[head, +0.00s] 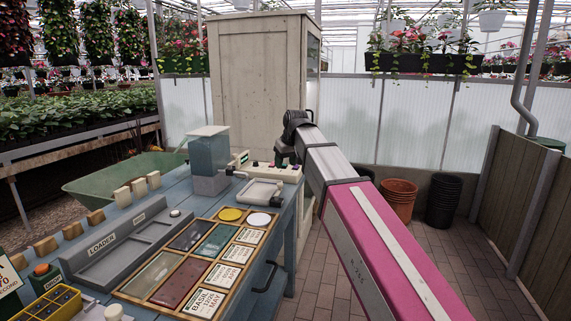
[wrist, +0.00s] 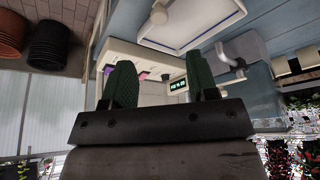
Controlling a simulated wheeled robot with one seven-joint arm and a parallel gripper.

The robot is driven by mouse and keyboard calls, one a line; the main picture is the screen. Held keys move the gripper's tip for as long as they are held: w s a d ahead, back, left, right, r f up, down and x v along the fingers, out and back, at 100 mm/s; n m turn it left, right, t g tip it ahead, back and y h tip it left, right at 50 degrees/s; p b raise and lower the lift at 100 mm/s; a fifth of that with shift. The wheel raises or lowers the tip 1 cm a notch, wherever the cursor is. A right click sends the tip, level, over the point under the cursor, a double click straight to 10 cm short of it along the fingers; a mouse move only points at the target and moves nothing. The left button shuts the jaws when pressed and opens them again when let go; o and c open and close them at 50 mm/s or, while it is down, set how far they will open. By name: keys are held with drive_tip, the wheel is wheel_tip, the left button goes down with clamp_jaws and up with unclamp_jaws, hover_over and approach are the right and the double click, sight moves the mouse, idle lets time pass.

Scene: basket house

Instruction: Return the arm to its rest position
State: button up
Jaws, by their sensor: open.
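My arm reaches from the lower right of the head view toward the back of the blue bench. My gripper (head: 283,152) is in the air near the bench's back right corner, seen small and dark in front of the wooden cabinet. In the wrist view my gripper (wrist: 160,88) shows two green padded fingers standing apart, with nothing between them. Behind the fingers is a pale device with knobs and a small lit display (wrist: 178,85). It appears to be the device (head: 272,172) near the gripper in the head view.
The blue bench (head: 290,215) carries a wooden tray of labelled cards (head: 215,219), a grey loader (head: 105,262) and a clear hopper (head: 208,165). A tall wooden cabinet (head: 255,85) stands behind. Orange pots (head: 398,195) and black pots (head: 443,200) stand on the paved floor at right.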

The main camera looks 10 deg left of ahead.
drive_tip(key=s+d+f+m+h, duration=0.1)
drive_tip(key=s+d+f+m, duration=0.1)
drive_tip(key=d+f, duration=1)
drive_tip(key=s+d+f+m+g, duration=0.1)
drive_tip(key=s+d+f+m, duration=0.1)
drive_tip(key=s+d+f, duration=0.3)
drive_tip(key=s+d+f+m+g+h, duration=0.1)
drive_tip(key=s+d+f, duration=0.5)
drive_tip(key=f, duration=0.8)
drive_tip(key=s+d+f+m+g, duration=0.1)
drive_tip(key=s+d+f+m, duration=0.1)
drive_tip(key=s+d+f, duration=0.4)
drive_tip(key=d+f, duration=0.3)
drive_tip(key=shift+s+d+f+m+h, duration=0.2)
drive_tip(key=shift+f+m+h, duration=0.1)
drive_tip(key=shift+f+h, duration=0.1)
